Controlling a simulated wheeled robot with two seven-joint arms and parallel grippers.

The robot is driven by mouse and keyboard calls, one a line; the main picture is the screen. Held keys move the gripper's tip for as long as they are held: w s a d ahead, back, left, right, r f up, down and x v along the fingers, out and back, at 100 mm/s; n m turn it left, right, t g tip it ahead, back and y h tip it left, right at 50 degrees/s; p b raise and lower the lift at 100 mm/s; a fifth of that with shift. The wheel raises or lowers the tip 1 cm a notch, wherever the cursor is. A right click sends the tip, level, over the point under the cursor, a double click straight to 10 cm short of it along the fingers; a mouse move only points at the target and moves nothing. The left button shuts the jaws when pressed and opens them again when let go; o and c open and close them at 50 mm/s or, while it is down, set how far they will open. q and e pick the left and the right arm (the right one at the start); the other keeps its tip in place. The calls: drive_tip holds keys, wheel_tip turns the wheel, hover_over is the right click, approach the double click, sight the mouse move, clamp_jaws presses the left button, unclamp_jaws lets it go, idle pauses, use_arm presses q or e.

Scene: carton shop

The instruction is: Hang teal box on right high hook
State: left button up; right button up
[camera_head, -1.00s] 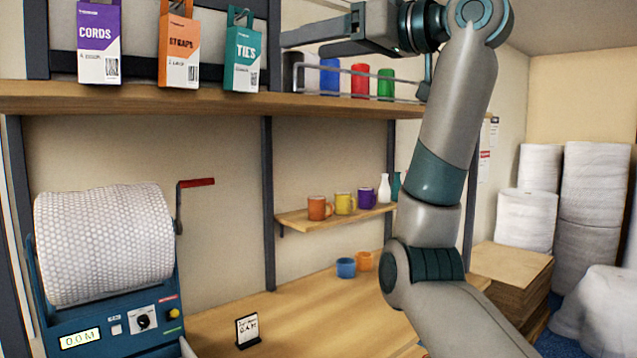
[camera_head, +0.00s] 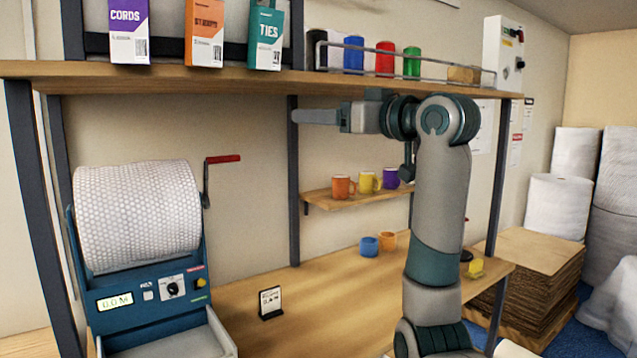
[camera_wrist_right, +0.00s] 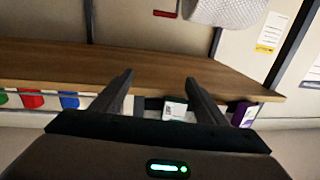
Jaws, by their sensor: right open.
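My right gripper (camera_head: 300,116) is open and empty, below the shelf board and apart from the teal box. In the right wrist view its spread fingers (camera_wrist_right: 159,80) have nothing between them. My left gripper is not in view.
The upper shelf (camera_head: 150,72) lies above my right gripper. Mugs (camera_head: 342,187) stand on a small shelf. A bubble-wrap roll machine (camera_head: 140,215) stands at left.

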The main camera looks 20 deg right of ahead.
drive_tip(key=w+f+m+h, duration=0.1)
drive_tip(key=w+f, duration=0.2)
drive_tip(key=f, duration=1)
drive_tip(key=shift+a+t, duration=0.3)
drive_tip(key=shift+a, duration=0.1)
